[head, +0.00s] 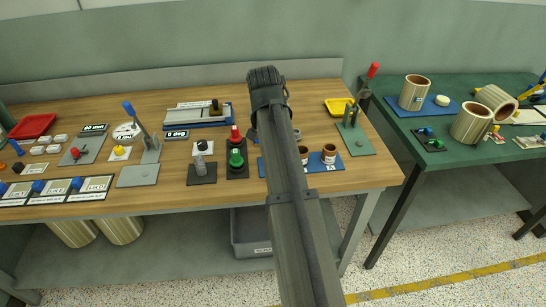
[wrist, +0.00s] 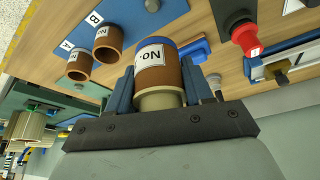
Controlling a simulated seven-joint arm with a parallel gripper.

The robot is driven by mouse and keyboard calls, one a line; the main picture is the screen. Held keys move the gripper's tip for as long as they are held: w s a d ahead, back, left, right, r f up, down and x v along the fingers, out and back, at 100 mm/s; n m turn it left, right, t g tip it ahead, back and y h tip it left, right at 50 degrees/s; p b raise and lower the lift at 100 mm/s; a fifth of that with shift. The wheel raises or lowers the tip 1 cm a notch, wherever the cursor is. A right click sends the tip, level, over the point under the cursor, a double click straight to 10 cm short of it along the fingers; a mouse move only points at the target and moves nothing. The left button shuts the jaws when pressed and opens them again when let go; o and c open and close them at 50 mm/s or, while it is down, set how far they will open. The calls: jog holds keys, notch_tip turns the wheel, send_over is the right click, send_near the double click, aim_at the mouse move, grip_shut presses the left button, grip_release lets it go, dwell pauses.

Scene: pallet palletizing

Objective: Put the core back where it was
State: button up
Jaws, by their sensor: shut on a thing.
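My gripper (wrist: 158,78) is shut on a brown core (wrist: 188,74) with a white "No." label, held between its blue fingers in the wrist view. A blue band shows at the core's far end and a beige part near my palm. In the head view my own arm hides the gripper and the held core. Two other brown cores, at A (wrist: 79,66) and B (wrist: 109,43), stand on a blue board (wrist: 125,12). A grey round piece (wrist: 152,5) sits further along this board. In the head view the blue board (head: 342,163) is partly behind my arm.
A red and a green button (head: 236,158) stand left of my arm, beside a grey knob on a dark plate (head: 202,178). A lever clamp (head: 352,120) and a yellow tray (head: 340,106) are to the right. A green table (head: 440,160) holds large rolls.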

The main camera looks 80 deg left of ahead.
jog(key=shift+f, duration=4.25)
jog(key=shift+f, duration=0.6)
jog(key=o, duration=1.3)
jog(key=shift+r, duration=0.1)
jog(key=shift+r, duration=0.35)
jog(key=v, duration=1.2)
jog(key=shift+d+r, duration=0.1)
